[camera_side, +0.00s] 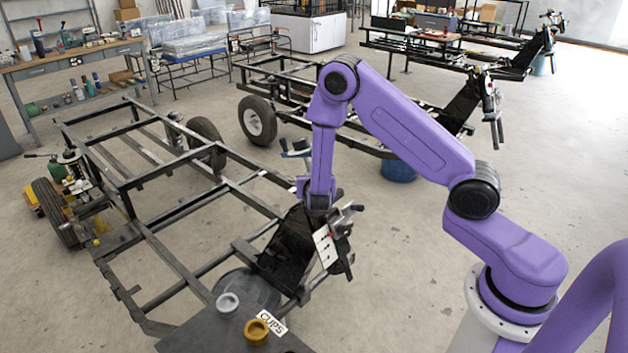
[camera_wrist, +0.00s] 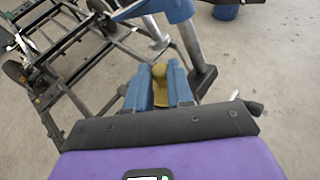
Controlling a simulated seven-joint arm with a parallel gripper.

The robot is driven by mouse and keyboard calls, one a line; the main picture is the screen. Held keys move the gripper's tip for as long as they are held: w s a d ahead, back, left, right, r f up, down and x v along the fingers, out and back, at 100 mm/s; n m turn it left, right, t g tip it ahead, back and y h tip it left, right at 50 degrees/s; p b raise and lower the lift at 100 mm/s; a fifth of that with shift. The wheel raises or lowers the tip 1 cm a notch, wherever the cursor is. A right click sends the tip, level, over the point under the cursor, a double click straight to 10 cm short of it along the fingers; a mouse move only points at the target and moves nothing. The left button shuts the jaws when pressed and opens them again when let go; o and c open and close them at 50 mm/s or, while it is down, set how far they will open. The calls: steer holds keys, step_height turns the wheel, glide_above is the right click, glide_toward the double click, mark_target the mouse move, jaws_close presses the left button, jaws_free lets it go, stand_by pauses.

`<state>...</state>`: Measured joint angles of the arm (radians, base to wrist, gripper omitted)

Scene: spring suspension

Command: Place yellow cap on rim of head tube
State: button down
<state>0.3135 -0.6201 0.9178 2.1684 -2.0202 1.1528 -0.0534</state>
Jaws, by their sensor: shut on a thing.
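My gripper (camera_wrist: 158,88) shows in the wrist view with its two blue fingers closed on a mustard-yellow piece (camera_wrist: 158,72), which looks like the yellow cap. Its lower part is partly hidden between the fingers. A grey post (camera_wrist: 188,42) with a blue upper part stands just beyond the fingertips; I cannot tell for sure whether it is the head tube. In the side view my gripper (camera_side: 318,204) points down behind the black panel at the front of the frame. Its fingertips and the cap are hidden there.
A dark table (camera_side: 200,335) at the front holds a silver cup (camera_side: 228,302), a golden cup (camera_side: 256,331) and a "CUPS" label (camera_side: 271,322). The black frame (camera_side: 160,245) has open bars and wheels. A handlebar-like part (camera_side: 347,225) stands close right of my gripper.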

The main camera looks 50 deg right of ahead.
steer(key=shift+f, duration=0.25)
steer(key=c, duration=1)
jaws_free()
